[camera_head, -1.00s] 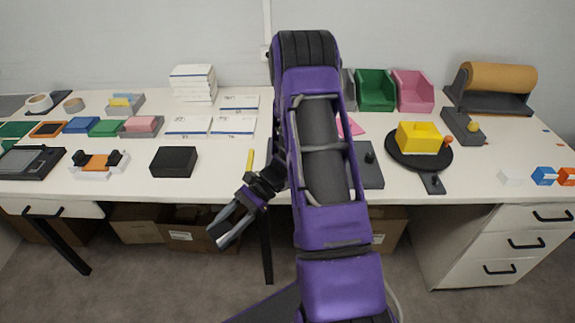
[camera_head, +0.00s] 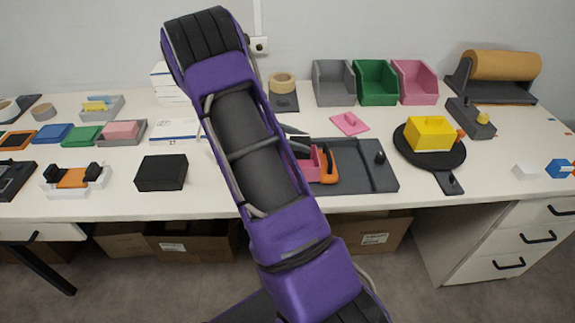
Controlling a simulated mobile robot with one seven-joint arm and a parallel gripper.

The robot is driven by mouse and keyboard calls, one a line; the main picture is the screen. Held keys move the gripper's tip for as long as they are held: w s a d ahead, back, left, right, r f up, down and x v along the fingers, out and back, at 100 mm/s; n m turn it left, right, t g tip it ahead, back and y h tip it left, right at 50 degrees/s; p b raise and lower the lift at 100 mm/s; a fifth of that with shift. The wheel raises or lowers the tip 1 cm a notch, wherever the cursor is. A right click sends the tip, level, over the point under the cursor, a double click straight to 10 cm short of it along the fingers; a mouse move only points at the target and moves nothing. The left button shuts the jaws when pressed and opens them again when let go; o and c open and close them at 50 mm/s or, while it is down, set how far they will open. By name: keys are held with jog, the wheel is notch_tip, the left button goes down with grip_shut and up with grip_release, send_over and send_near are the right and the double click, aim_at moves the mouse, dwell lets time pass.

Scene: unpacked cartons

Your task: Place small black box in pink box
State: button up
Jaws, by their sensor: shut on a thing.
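A black box (camera_head: 162,172) rests closed on the table, left of my arm. It is the only loose black box that I can make out. A pink open bin (camera_head: 414,84) stands at the back right, beside a green bin; its inside looks empty. A shallow tray with a pink block (camera_head: 121,130) lies at the left. My purple arm crosses the middle of the view. My gripper is hidden behind it, so its fingers and anything between them do not show.
Green (camera_head: 376,84) and grey bins (camera_head: 334,84) adjoin the pink bin. A dark tray (camera_head: 370,172) with a pink and orange tool (camera_head: 326,166) lies right of my arm. A black round pan (camera_head: 443,160) holds a yellow block (camera_head: 431,133). A paper-roll holder (camera_head: 494,82) stands far right.

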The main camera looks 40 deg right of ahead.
jog(key=shift+w+d+r+n+t, duration=0.15)
jog(key=shift+w+d+r+t, duration=0.1)
jog(key=shift+w, duration=0.1)
jog(key=shift+w+d+r+n+t, duration=0.1)
jog(key=shift+w+r+n+t, duration=0.05)
jog(key=shift+w+r, duration=0.15)
jog(key=shift+w+d+f+h, duration=0.1)
jog(key=shift+w+f+h, duration=0.1)
jog(key=shift+w+h, duration=0.15)
notch_tip(320, 180, down, 9)
jog(key=shift+f+b, duration=0.1)
jog(key=shift+b, duration=0.55)
jog(key=shift+f, duration=0.1)
jog(key=o, duration=1)
jog(key=shift+o, duration=0.2)
jog(key=shift+r, duration=0.2)
jog(key=v, duration=1.2)
